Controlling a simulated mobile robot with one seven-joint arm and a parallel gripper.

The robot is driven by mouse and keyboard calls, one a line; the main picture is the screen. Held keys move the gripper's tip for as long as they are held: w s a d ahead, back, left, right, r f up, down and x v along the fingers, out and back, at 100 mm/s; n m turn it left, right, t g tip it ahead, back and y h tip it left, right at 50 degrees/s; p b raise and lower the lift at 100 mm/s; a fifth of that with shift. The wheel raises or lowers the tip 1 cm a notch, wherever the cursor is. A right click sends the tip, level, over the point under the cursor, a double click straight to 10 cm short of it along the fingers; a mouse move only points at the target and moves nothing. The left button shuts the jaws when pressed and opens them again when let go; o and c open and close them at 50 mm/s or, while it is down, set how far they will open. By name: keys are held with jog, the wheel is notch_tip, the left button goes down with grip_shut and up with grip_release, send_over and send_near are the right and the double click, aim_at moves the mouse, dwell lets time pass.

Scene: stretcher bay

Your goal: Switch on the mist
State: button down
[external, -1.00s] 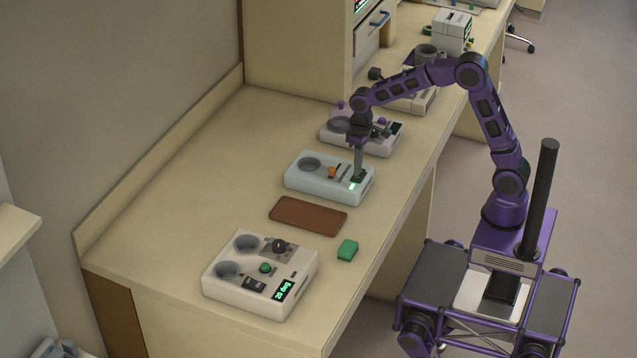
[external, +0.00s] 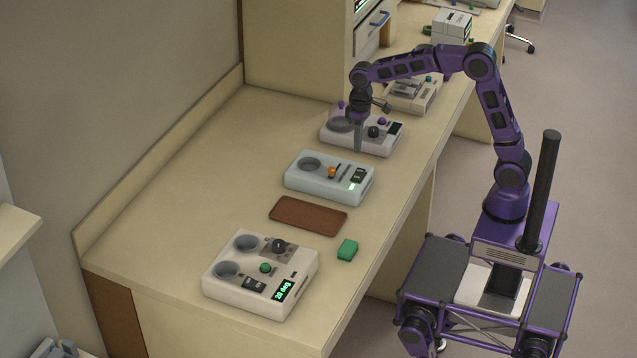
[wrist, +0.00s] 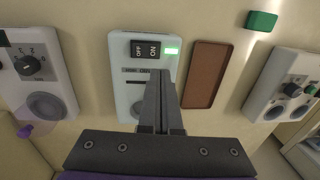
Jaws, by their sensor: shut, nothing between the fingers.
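The pale blue-grey device (external: 313,184) sits mid-counter, with a dark round well, an orange knob (external: 332,172) and a black rocker switch (external: 357,175). In the wrist view the rocker (wrist: 146,50) reads OFF and ON, and a small light (wrist: 171,51) beside the ON end glows green. I cannot tell for sure which rocker end is pressed. My gripper (external: 358,150) is shut and empty, pointing down above the device's far side, apart from the rocker. In the wrist view my fingers (wrist: 160,74) cover part of the device's face, and the orange knob is hidden.
A brown mat (external: 308,216) and a green block (external: 347,249) lie nearer the camera. A white device with a green display (external: 284,291) stands at the front. Another with purple knobs (external: 381,144) stands close behind my gripper. The counter's left side is clear.

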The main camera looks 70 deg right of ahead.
jog(key=r, duration=0.4)
jog(key=shift+a+r, duration=0.35)
jog(key=shift+r, duration=0.05)
